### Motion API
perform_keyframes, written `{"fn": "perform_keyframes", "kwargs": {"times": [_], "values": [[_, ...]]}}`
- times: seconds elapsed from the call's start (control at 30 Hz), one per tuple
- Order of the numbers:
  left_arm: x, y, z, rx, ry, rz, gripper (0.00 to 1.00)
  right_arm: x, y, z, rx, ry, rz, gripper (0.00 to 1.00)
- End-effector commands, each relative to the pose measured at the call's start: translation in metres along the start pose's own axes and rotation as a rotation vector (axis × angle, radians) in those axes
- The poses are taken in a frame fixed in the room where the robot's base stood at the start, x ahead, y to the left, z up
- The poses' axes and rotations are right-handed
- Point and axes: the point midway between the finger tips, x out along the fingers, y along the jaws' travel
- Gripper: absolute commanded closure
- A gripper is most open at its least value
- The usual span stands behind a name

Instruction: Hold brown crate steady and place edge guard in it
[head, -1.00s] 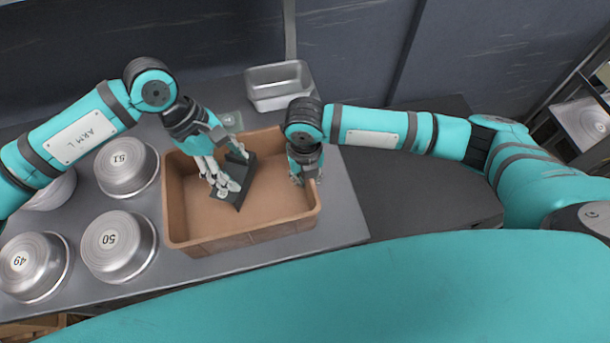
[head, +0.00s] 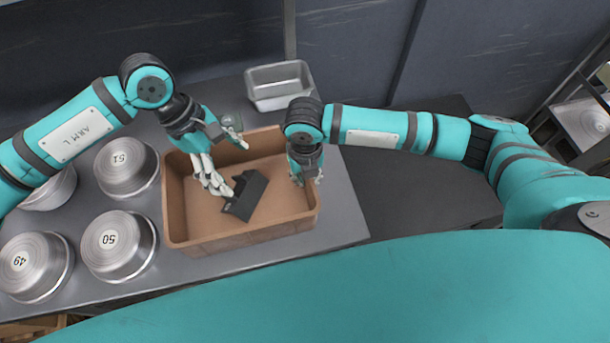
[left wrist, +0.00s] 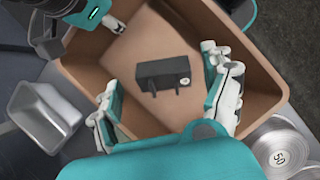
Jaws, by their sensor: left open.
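The brown crate (head: 190,243) stands on the grey table, and its inside shows in the left wrist view (left wrist: 155,24). The black edge guard (head: 247,196) lies inside the crate, near the middle of its floor; it also shows in the left wrist view (left wrist: 163,72). My left gripper (head: 228,166) is open above the crate, its fingers apart on either side of the guard in the left wrist view (left wrist: 165,100) and clear of it. My right gripper (head: 306,177) is at the crate's right wall; whether its fingers are closed on the rim is hard to see.
Several round metal pans, among them 51 (head: 126,166), 50 (head: 118,245) and 49 (head: 33,266), sit upside down left of the crate. A rectangular metal pan (head: 279,86) stands behind it. A strip of bare table (head: 345,225) lies to the right.

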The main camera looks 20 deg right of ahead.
Motion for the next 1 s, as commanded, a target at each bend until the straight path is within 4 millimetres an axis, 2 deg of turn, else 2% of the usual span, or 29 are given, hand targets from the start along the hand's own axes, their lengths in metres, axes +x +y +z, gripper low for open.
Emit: {"fn": "perform_keyframes", "kwargs": {"times": [0.3, 0.5, 0.7, 0.93, 1.0], "values": [[-0.067, 0.001, 0.000, 0.000, 0.000, 0.005, 0.17, -0.001, 0.000, 0.001, 0.000, -0.002, 0.001, 1.00], [-0.098, 0.001, 0.000, 0.000, 0.000, 0.002, 0.17, -0.001, 0.000, 0.001, 0.000, -0.002, 0.001, 1.00], [-0.109, 0.000, 0.000, 0.001, -0.001, 0.001, 0.17, -0.001, 0.000, 0.001, 0.000, -0.002, 0.001, 1.00], [-0.110, 0.000, 0.000, 0.001, -0.001, 0.001, 0.17, -0.001, 0.000, 0.001, 0.000, -0.002, 0.001, 1.00], [-0.109, 0.000, 0.000, 0.000, -0.001, 0.001, 0.17, -0.001, 0.000, 0.001, 0.000, -0.002, 0.001, 0.88]]}}
